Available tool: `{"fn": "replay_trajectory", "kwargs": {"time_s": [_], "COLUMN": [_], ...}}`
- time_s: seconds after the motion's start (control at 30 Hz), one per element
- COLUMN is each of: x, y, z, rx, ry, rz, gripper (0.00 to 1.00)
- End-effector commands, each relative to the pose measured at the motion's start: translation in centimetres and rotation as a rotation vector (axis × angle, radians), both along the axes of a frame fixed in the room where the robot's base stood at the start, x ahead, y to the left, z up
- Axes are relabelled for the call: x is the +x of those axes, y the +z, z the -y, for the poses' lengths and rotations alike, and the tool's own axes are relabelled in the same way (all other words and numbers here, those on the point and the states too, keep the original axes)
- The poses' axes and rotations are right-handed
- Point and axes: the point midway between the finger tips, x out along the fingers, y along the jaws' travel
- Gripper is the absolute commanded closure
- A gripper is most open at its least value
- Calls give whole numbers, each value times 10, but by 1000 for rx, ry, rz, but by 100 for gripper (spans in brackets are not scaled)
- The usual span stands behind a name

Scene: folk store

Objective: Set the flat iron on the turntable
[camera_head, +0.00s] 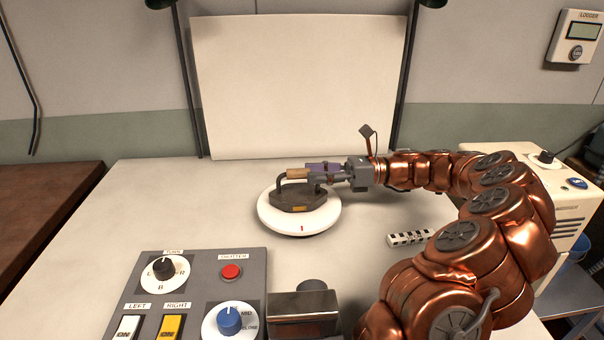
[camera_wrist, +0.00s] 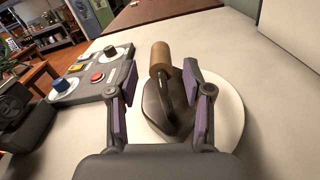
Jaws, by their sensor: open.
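The flat iron (camera_head: 298,200) is dark with a tan wooden handle. My gripper (camera_head: 316,172) is at the handle's height, just right of the wooden grip in the head view. In the wrist view my gripper (camera_wrist: 155,95) is open, its purple pads on either side of the iron's handle.
A control panel (camera_head: 200,288) with knobs, switches and a red button stands at the front left. A dark metal object (camera_head: 304,313) is beside it. A black-and-white marked bar (camera_head: 410,237) lies right of the turntable. A white backdrop board (camera_head: 298,85) stands behind. The table's left side is clear.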

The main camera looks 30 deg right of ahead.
Motion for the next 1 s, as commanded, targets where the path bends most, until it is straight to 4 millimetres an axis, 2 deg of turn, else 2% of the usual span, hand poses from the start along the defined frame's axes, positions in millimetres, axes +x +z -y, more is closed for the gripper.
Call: {"fn": "replay_trajectory", "kwargs": {"time_s": [0.03,0.2,0.4,0.6,1.0], "x": [-3,-15,-25,-31,-32], "y": [-1,-1,0,-1,0], "z": [11,40,63,72,74], "rx": [-1,-2,-2,2,1], "ry": [-6,-5,-5,2,1], "rz": [-3,-3,-1,-1,-2], "gripper": [50,50,50,50,50]}}
